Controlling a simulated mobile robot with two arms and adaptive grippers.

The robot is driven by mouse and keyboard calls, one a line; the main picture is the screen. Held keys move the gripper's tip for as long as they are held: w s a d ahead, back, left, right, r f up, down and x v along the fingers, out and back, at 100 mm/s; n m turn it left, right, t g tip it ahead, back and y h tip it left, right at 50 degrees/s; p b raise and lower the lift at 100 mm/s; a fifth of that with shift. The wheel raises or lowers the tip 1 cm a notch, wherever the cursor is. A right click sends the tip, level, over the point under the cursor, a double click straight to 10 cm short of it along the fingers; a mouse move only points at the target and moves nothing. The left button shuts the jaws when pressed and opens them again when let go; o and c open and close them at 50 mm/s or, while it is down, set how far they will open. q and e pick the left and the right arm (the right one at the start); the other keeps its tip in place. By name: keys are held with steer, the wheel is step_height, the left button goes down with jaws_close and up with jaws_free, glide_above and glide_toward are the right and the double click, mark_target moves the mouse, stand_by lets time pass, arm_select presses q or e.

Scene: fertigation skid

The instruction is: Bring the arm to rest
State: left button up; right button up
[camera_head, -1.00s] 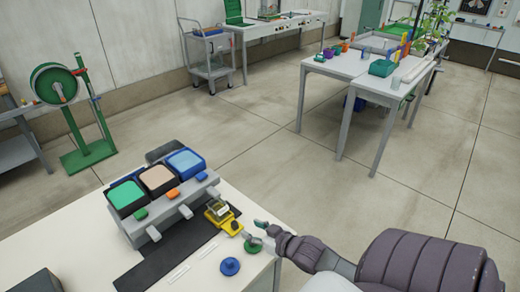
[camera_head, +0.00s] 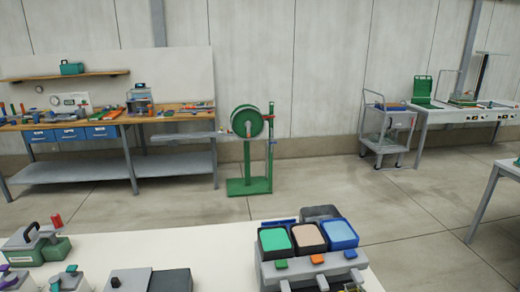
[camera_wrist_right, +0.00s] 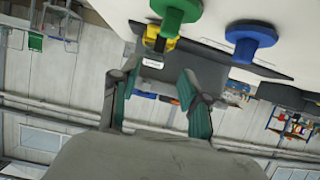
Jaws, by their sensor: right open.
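My right gripper (camera_wrist_right: 158,98) shows in the right wrist view. Its two green-padded fingers are spread apart with nothing between them. The fertigation skid (camera_head: 312,270) stands on the white table in the head view, with green, beige and blue topped containers. In the right wrist view a green knob (camera_wrist_right: 178,14) and a blue knob (camera_wrist_right: 250,40) are near the fingertips but apart from them. A yellow part (camera_wrist_right: 160,40) sits beside the green knob. My right arm is not in the head view. My left gripper is in neither current view.
The white table (camera_head: 180,243) also bears a green and grey device (camera_head: 38,245) at the left. Beyond it are a workbench (camera_head: 100,120), a green reel stand (camera_head: 247,150) and a cart (camera_head: 388,130). Open floor lies between.

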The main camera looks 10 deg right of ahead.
steer(key=s+a+r+n+g, duration=0.2)
steer(key=s+a+g, duration=0.7)
steer(key=s+a, duration=0.7)
step_height(320, 180, down, 25)
steer(key=g, duration=0.2)
steer(key=s+d+f+g, duration=0.1)
steer(key=s+d+f, duration=0.1)
steer(key=s+f, duration=1.5)
steer(key=shift+d+f, duration=0.15)
steer(key=shift+d, duration=0.15)
steer(key=shift+s, duration=0.1)
stand_by(0.5)
